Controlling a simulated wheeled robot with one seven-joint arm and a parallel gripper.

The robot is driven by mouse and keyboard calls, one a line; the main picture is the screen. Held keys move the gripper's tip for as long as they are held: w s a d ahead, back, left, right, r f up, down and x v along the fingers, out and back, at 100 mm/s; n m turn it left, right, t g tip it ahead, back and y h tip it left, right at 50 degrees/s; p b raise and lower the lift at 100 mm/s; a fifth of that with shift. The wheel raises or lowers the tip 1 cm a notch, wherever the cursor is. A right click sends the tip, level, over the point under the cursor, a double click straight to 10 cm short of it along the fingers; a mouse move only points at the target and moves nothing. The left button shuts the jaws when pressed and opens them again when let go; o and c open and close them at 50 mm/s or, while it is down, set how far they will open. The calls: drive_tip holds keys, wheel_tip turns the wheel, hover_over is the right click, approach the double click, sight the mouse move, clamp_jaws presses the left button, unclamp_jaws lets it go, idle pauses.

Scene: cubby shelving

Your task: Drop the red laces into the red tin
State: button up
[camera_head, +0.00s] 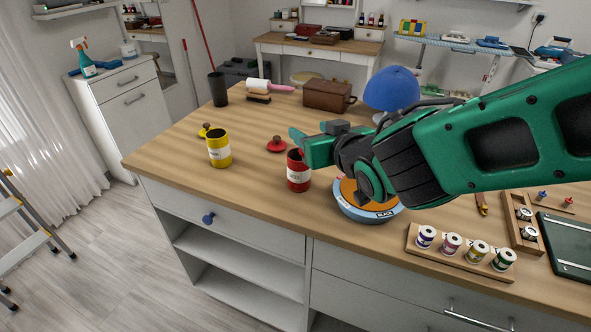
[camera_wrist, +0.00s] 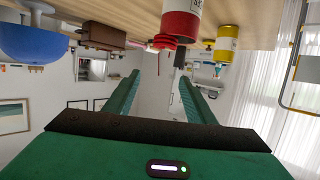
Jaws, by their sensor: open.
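The red tin (camera_head: 298,178) stands upright and open on the wooden counter near its front edge, its top partly hidden by my gripper. It also shows upside down in the wrist view (camera_wrist: 181,22). My gripper (camera_head: 300,143) is open, with its green fingers level just above and behind the tin's rim. In the wrist view, nothing is between the fingers (camera_wrist: 160,76). A red lid with a knob (camera_head: 277,146) lies behind the tin. In the wrist view, red shapes (camera_wrist: 162,42) show beside the tin; I cannot tell whether laces are among them. The tin's inside is hidden.
A yellow tin (camera_head: 219,150) stands left of the red tin, with a yellow lid behind it. A round blue-rimmed tin (camera_head: 366,214) sits close on the right, under my arm. A spool rack (camera_head: 459,258) is at the front right. A brown box (camera_head: 328,96) and blue cap stand behind.

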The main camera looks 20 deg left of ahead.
drive_tip(key=v, duration=1)
drive_tip(key=shift+d, duration=0.3)
drive_tip(key=shift+s+r, duration=0.15)
